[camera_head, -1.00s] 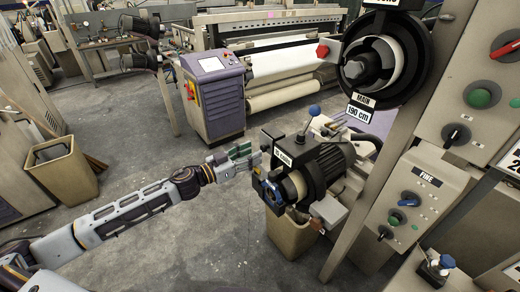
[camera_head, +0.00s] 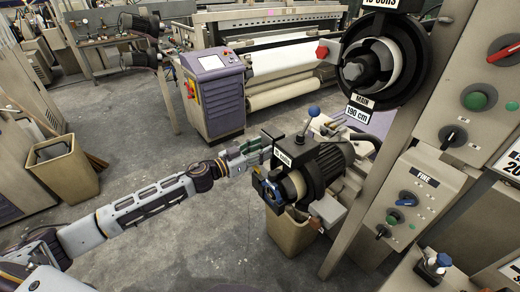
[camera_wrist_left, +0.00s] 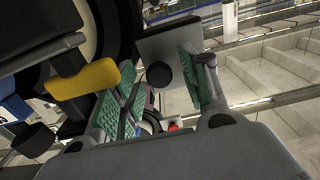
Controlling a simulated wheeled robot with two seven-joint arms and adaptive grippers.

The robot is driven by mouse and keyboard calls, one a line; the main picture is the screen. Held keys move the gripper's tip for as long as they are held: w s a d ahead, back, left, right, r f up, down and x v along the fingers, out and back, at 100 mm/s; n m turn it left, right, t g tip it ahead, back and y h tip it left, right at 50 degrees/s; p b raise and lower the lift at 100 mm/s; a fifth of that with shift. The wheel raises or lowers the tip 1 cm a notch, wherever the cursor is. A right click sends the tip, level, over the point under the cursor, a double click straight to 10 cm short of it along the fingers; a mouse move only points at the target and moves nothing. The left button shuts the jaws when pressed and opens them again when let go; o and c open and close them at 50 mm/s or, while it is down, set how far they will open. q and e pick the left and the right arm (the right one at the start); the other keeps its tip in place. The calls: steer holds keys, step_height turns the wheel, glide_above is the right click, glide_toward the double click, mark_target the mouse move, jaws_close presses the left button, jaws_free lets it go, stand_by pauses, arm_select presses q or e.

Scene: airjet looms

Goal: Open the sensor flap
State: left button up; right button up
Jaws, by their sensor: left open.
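My left gripper (camera_head: 255,152) reaches in from the left, with green-padded fingers beside the left side of the feeder unit (camera_head: 327,165). In the left wrist view the gripper (camera_wrist_left: 165,88) is open, its two fingers apart. A flat grey plate (camera_wrist_left: 160,45) with a round black knob (camera_wrist_left: 159,75) lies beyond and between the fingers; it looks like the sensor flap, but I cannot be sure. I cannot tell whether the fingers touch it. In the head view the flap is not clearly made out near the fingertips. My right gripper is not in view.
A blue-knobbed lever (camera_head: 314,111) stands on top of the feeder. A larger black feeder (camera_head: 378,66) is above right. Control panels (camera_head: 425,185) stand at the right. A beige bin (camera_head: 290,232) is below. Open floor (camera_head: 190,235) lies below my left arm.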

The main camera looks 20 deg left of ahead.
arm_select(q)
jaws_close()
stand_by(0.3)
